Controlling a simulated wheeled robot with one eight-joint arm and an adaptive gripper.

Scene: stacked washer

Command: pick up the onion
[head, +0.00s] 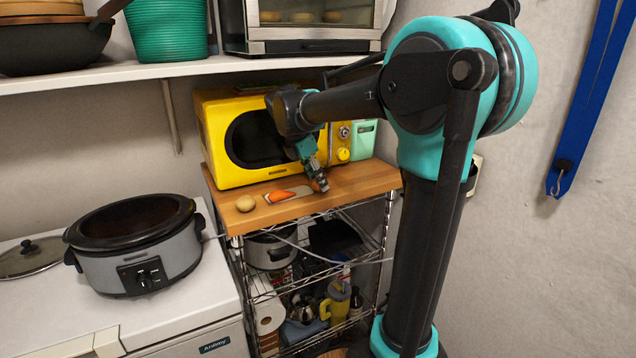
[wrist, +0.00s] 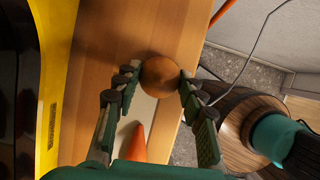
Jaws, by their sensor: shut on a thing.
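The onion (wrist: 160,77) is a round brown ball between my fingertips in the wrist view. My gripper (wrist: 156,84) is shut on it, with one finger on each side. In the head view my gripper (head: 319,182) points down over the right part of the wooden top, in front of the yellow microwave; the onion is not clearly visible there. I cannot tell whether the onion touches the surface or is held just above it.
An orange carrot (head: 288,194) lies on a pale board beside my gripper. A round tan item (head: 245,203) sits at the left of the wooden top (head: 365,184). The yellow microwave (head: 224,150) stands close behind. A slow cooker (head: 175,258) is further left.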

